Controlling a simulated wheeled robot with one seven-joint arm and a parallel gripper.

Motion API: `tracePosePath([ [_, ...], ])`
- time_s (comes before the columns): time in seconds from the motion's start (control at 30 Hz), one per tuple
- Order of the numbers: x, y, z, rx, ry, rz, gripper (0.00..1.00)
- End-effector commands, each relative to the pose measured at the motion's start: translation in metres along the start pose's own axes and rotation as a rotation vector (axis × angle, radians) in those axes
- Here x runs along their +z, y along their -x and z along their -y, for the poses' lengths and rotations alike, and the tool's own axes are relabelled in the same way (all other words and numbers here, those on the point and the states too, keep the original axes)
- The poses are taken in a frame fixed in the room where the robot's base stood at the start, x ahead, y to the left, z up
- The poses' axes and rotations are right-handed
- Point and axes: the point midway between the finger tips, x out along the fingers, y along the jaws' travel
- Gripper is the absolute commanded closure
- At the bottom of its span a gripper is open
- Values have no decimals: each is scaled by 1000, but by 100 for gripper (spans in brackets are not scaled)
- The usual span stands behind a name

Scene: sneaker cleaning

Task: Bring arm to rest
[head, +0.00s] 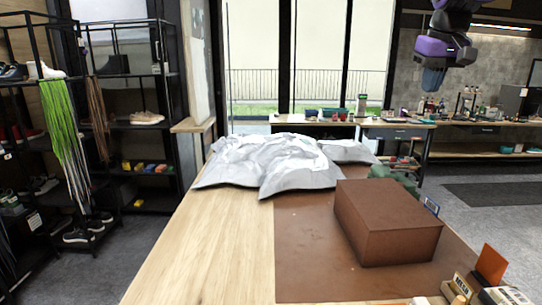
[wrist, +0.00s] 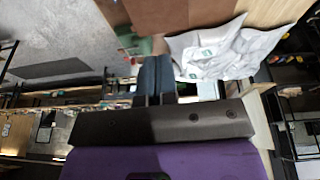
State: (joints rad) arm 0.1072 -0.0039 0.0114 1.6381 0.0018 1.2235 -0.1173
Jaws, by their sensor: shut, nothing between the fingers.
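My gripper (head: 433,80) hangs high in the upper right of the head view, in the air and well clear of the table. Its blue-grey fingers (wrist: 155,80) are together in the wrist view, with nothing held between them. The arm section above it is purple and black. The wooden table (head: 185,245) lies below and to the left, with a brown mat (head: 305,255) on its right part. A closed brown box (head: 388,222) stands on the mat. Crumpled white sheets (head: 275,162) lie at the table's far end and show in the wrist view (wrist: 212,50).
A dark green item (head: 392,175) lies behind the box. Small boxes and cards (head: 485,280) sit at the near right corner. Dark shoe shelves (head: 130,75) stand at left. A workbench (head: 470,125) with bottles runs along the back right. The table's near left is bare.

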Motion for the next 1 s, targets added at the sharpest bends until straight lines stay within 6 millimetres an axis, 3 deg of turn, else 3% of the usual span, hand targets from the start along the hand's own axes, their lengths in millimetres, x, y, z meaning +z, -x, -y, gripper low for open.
tracePosePath([
  [0.13,55,11,15,-1,-2,-32,100],
  [0.37,139,10,33,-4,-9,-77,100],
  [0.7,264,-21,52,-16,-21,-143,100],
  [0.83,300,-37,56,-21,-24,-163,100],
  [1.0,326,-51,58,-25,-28,-177,100],
])
